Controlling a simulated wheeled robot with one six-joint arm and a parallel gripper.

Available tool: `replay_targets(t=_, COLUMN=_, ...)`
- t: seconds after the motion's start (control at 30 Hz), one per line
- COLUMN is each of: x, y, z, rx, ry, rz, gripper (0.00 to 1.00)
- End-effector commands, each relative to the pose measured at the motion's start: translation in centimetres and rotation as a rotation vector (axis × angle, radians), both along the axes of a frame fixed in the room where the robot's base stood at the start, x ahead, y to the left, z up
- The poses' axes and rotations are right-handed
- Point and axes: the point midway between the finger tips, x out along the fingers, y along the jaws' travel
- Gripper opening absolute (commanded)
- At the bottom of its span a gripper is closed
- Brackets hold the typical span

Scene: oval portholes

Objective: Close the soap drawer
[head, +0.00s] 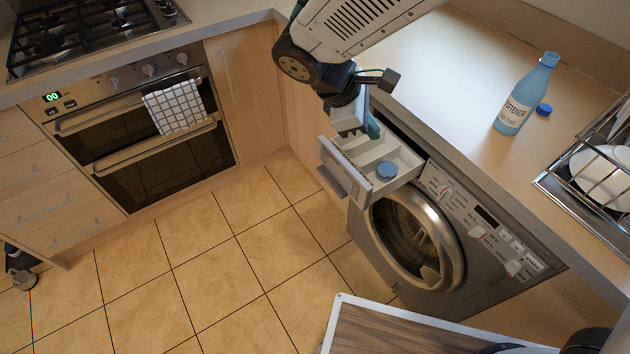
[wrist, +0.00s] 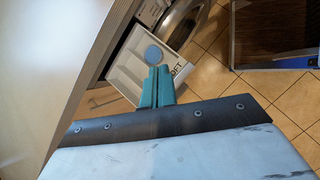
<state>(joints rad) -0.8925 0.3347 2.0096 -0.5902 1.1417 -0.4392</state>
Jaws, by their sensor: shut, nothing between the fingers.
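The soap drawer (head: 345,177) of the washing machine (head: 440,187) is pulled out, with its grey front well away from the machine. Its white compartments are open to view, and a round blue piece (head: 387,170) sits in one of them. In the wrist view the drawer (wrist: 125,73) and the blue piece (wrist: 153,54) lie just beyond my fingertips. My gripper (head: 373,129) is shut and empty, above the back of the drawer near the counter edge. Its teal fingers (wrist: 157,85) are together in the wrist view. I cannot tell whether they touch the drawer.
A blue softener bottle (head: 517,105) stands on the counter (head: 455,75) with a blue cap (head: 544,110) beside it. A dish rack (head: 590,175) is at the right. The machine's round door (head: 415,240) is below the drawer. The tiled floor (head: 230,255) in front is clear.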

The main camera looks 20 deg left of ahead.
Motion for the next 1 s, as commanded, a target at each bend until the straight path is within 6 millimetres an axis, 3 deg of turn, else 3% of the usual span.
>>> replay_targets(t=0.03, x=-0.8, y=3.3, z=-2.5, rx=-0.049, ry=0.017, rz=0.109, gripper=0.00)
replay_targets(t=0.2, x=-3.8, y=11.3, z=-9.0, rx=-0.179, ry=0.044, rz=0.409, gripper=0.00)
replay_targets(t=0.4, x=-7.1, y=16.3, z=-14.2, rx=-0.275, ry=0.059, rz=0.622, gripper=0.00)
replay_targets(t=0.63, x=-7.5, y=17.1, z=-16.2, rx=-0.301, ry=0.062, rz=0.677, gripper=0.00)
replay_targets(t=1.0, x=-3.5, y=13.5, z=-21.3, rx=-0.300, ry=0.064, rz=0.672, gripper=0.00)
